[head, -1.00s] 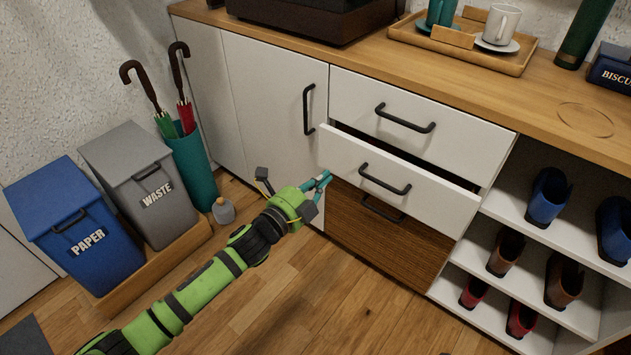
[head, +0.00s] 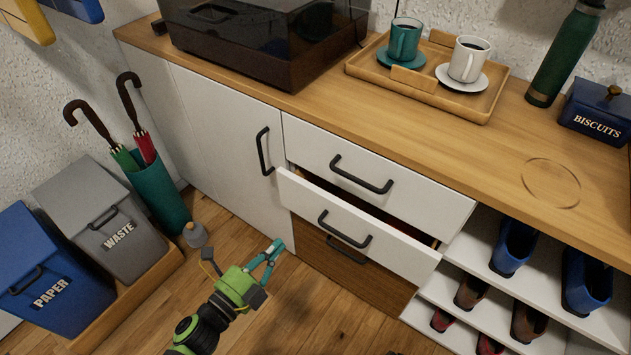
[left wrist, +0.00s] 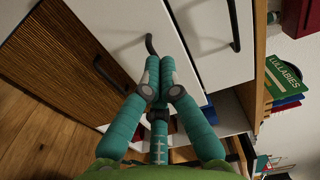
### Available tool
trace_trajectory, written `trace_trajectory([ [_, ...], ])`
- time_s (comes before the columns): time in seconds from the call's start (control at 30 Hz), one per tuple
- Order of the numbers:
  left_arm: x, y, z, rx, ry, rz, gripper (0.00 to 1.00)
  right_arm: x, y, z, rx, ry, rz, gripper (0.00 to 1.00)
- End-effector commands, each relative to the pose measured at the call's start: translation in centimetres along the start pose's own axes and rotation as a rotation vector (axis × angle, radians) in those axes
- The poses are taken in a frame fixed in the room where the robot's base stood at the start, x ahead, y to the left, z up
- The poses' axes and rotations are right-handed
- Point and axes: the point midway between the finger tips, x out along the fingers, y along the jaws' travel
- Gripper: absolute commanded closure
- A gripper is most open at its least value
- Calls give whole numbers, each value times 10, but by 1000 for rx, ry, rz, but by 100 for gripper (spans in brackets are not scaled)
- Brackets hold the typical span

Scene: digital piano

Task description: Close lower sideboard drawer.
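The sideboard has a white drawer (head: 392,252) that stands pulled out, with a dark gap above its front. Below it is a brown wood-grain drawer front (head: 325,262) with its own black handle. The white top drawer (head: 410,205) is shut. My left gripper (head: 272,254) is beside and in front of the pulled-out drawer's left end, low in the head view, with its teal fingers drawn together. In the left wrist view the fingertips (left wrist: 159,68) meet with nothing visible between them, in line with the white drawer front (left wrist: 120,28); contact cannot be told. My right gripper is not in view.
A tray (head: 478,110) with cups and a biscuit tin (head: 595,112) stand on the sideboard top. Open shoe shelves (head: 470,258) are at the right. Bins (head: 110,225) and an umbrella stand (head: 162,200) are at the left. Some wooden floor is clear in front.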

Motion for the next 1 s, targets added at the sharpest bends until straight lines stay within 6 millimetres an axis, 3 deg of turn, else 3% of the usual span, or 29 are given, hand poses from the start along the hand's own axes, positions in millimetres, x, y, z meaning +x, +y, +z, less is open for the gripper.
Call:
trace_trajectory([
  [0.17,5,0,-2,3,3,1,100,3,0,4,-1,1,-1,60],
  [0.7,110,1,-2,2,3,0,100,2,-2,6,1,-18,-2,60],
  [1.0,136,1,-2,2,3,3,100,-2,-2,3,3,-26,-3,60],
])
